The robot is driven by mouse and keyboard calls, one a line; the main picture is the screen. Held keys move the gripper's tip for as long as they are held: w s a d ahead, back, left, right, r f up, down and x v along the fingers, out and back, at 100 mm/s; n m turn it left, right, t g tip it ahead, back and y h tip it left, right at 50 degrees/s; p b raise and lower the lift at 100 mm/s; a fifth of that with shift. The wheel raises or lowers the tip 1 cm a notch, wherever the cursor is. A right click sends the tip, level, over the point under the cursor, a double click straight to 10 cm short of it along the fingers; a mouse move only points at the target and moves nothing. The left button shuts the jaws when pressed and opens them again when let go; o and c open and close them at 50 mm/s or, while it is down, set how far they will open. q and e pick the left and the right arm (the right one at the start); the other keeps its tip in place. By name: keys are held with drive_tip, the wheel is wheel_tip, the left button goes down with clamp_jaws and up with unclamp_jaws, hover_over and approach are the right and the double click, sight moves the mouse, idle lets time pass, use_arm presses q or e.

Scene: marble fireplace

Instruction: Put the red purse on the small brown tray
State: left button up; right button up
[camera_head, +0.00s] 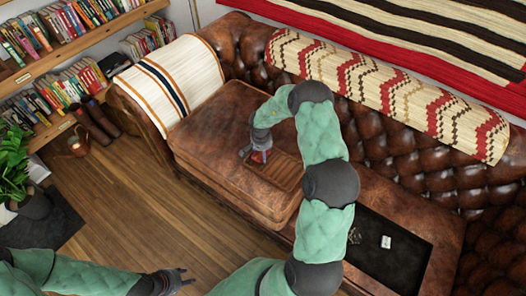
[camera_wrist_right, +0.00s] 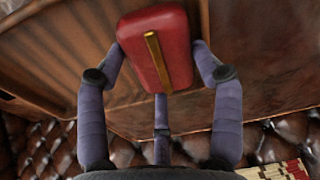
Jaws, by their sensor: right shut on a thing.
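The red purse (camera_head: 260,157) is in my right gripper (camera_head: 257,150), at the left end of the small brown tray (camera_head: 282,178) on the leather sofa seat. In the right wrist view, the purse (camera_wrist_right: 155,47) is a red block with a gold strip, held between the dark fingers of the right gripper (camera_wrist_right: 160,72). The brown tray (camera_wrist_right: 60,62) shows behind it. I cannot tell whether the purse touches the tray. My left gripper (camera_head: 180,278) is empty, with its fingers apart, low over the wooden floor.
A large black tray (camera_head: 385,262) with a small white item (camera_head: 386,242) lies on the right seat. A patterned bolster (camera_head: 385,93) lines the sofa back, and a striped blanket (camera_head: 170,78) covers the left arm. Bookshelves (camera_head: 60,65) and a plant (camera_head: 15,170) stand at left.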

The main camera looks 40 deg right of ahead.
drive_tip(key=shift+s+a+f, duration=0.15)
drive_tip(key=shift+s+f, duration=0.15)
drive_tip(key=shift+f, duration=0.2)
drive_tip(key=shift+s+a+f, duration=0.15)
drive_tip(key=shift+s+f, duration=0.15)
drive_tip(key=shift+f, duration=0.15)
drive_tip(key=c, duration=0.3)
drive_tip(key=o, duration=1.5)
drive_tip(key=shift+f, duration=0.15)
drive_tip(key=shift+o, duration=0.4)
drive_tip(key=shift+w+d+f, duration=0.2)
drive_tip(key=shift+f, duration=0.05)
drive_tip(key=shift+w+r, duration=0.25)
drive_tip(key=shift+r, duration=0.1)
drive_tip(key=shift+d+r, duration=0.1)
